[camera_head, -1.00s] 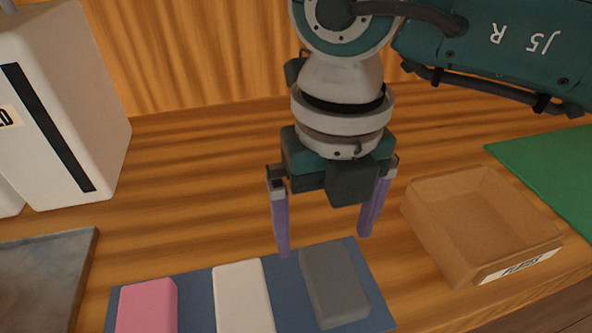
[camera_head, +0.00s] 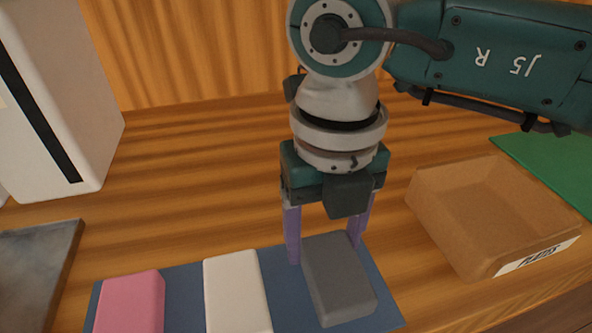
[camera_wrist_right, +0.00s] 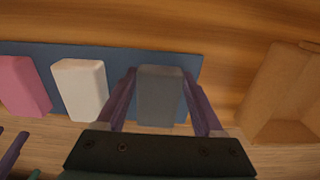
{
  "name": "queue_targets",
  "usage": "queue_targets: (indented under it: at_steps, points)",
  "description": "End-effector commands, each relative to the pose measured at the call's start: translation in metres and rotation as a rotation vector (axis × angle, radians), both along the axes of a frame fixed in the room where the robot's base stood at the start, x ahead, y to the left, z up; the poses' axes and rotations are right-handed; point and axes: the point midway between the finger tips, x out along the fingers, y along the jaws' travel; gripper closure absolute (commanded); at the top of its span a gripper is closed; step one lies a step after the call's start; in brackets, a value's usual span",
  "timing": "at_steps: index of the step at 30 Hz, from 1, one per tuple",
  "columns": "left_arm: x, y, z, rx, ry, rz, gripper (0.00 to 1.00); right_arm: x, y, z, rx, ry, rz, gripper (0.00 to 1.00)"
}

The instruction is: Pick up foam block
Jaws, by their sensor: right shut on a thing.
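Three blocks lie in a row on a blue mat (camera_head: 185,285): a pink block (camera_head: 130,303), a white block (camera_head: 236,295) and a dark grey block (camera_head: 340,285). My right gripper (camera_head: 325,250) points down at the grey block's far end, its purple fingers on either side of it. The right wrist view shows the grey block (camera_wrist_right: 160,95) between the two fingers (camera_wrist_right: 159,75). The gripper is shut on the grey block, which still appears to lie on the mat. Purple finger parts at that view's lower left (camera_wrist_right: 12,155) look like my left gripper; their opening is unclear.
An open brown box (camera_head: 480,220) with a white label stands to the right, beside a green mat (camera_head: 555,165). A white case (camera_head: 75,120) stands at the back left, with a grey metal tray (camera_head: 35,275) in front. The wooden table behind the mat is clear.

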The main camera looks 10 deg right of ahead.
Motion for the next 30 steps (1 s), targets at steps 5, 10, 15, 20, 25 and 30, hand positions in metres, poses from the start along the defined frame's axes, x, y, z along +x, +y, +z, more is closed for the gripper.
queue_targets:
  at_steps: [5, 10, 15, 20, 25, 30]
  points:
    - [0.000, 0.000, 0.000, -0.001, -0.001, 0.001, 0.51, 0.000, 0.000, 0.000, 0.000, 0.000, 0.000, 0.73]
    - [0.000, -0.001, 0.000, -0.004, 0.000, 0.003, 0.51, 0.000, 0.000, 0.000, 0.000, 0.000, 0.000, 0.84]
    - [0.000, -0.002, 0.001, -0.010, -0.001, 0.006, 0.51, 0.000, 0.000, 0.002, 0.000, 0.000, 0.000, 0.84]
    - [0.000, -0.003, 0.013, -0.011, 0.000, 0.007, 0.51, 0.000, 0.000, 0.017, 0.000, -0.002, 0.001, 0.84]
    - [0.000, -0.003, 0.037, -0.010, -0.001, 0.007, 0.51, 0.001, 0.000, 0.051, 0.000, -0.002, 0.001, 0.84]
    - [0.000, -0.002, 0.061, -0.010, -0.001, 0.006, 0.51, 0.000, 0.000, 0.087, 0.000, -0.002, 0.002, 0.84]
